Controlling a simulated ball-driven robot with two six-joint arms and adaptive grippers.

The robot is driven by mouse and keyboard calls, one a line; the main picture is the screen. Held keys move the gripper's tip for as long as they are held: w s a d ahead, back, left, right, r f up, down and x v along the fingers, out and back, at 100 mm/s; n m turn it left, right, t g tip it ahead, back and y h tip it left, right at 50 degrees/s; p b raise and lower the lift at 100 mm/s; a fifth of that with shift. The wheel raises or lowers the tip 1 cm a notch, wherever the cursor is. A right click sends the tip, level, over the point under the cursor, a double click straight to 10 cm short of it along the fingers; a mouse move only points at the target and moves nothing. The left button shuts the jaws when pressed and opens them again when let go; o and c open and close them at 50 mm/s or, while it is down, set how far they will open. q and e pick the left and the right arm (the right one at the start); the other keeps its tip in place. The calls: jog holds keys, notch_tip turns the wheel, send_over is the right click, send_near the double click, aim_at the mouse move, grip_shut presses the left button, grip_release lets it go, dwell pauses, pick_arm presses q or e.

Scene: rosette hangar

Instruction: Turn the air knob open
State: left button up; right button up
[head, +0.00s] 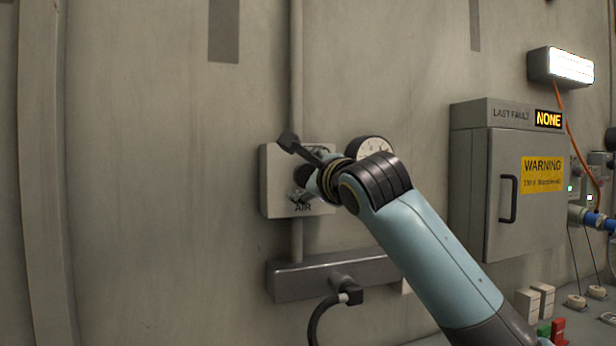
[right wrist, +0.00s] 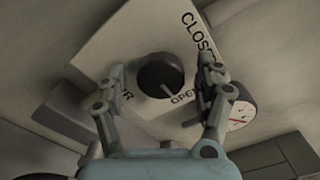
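The air knob (right wrist: 158,74) is a round black knob on a pale grey panel (head: 273,182) marked AIR, mounted on the wall. In the right wrist view, its pale mark points toward the word OPEN, and CLOSED is printed farther round to the upper right. My right gripper (right wrist: 162,70) is in front of the panel with its two fingers apart, one on each side of the knob. Gaps show between the fingers and the knob. In the head view the dark knob (head: 303,175) is partly hidden by my right gripper (head: 312,192). My left gripper is not in view.
A round white gauge (head: 372,148) sits right beside the panel. A pipe (head: 296,70) runs up the wall above it. A grey bar (head: 300,281) with a black hose is below. A grey cabinet (head: 470,190) with a warning label stands right. The wall to the left is clear.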

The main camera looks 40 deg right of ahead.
jog(key=shift+s, duration=0.15)
jog(key=v, duration=0.7)
jog(key=shift+s, duration=0.15)
dwell(0.3)
